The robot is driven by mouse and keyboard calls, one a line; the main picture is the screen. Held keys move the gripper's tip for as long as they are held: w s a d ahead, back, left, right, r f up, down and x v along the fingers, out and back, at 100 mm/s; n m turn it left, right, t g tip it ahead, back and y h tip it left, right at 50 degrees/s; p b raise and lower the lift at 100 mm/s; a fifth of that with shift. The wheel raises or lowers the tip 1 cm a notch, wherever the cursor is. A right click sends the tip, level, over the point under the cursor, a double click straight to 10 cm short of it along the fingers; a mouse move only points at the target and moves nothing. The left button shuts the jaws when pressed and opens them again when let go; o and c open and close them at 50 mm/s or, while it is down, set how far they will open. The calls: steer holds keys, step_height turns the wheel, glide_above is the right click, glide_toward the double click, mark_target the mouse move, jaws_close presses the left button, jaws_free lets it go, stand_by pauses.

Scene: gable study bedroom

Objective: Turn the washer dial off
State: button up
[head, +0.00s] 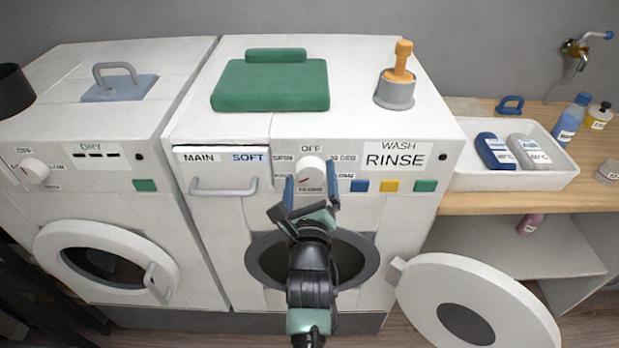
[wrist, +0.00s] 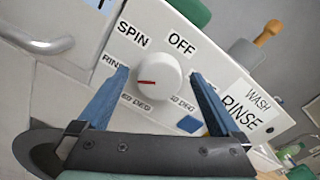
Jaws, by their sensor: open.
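The white washer dial (head: 311,170) is on the front panel of the right-hand machine (head: 425,110). It also shows in the wrist view (wrist: 160,74). Its red mark points left in the wrist view and lower left in the head view, away from the OFF label (wrist: 182,43). SPIN, a partly hidden RIN... label and degree labels ring the dial. My gripper (head: 310,187) is open, with its blue fingers on either side of the dial. Whether either finger touches it I cannot tell.
The washer's round door (head: 520,310) stands open at lower right. A drawer handle (head: 224,187) sticks out left of the dial; blue, yellow and green buttons (head: 391,186) sit right of it. The dryer (head: 75,200) stands at left, a white tray (head: 510,180) at right.

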steer(key=c, duration=1.4)
steer(key=shift+o, duration=0.2)
steer(key=shift+n, duration=0.3)
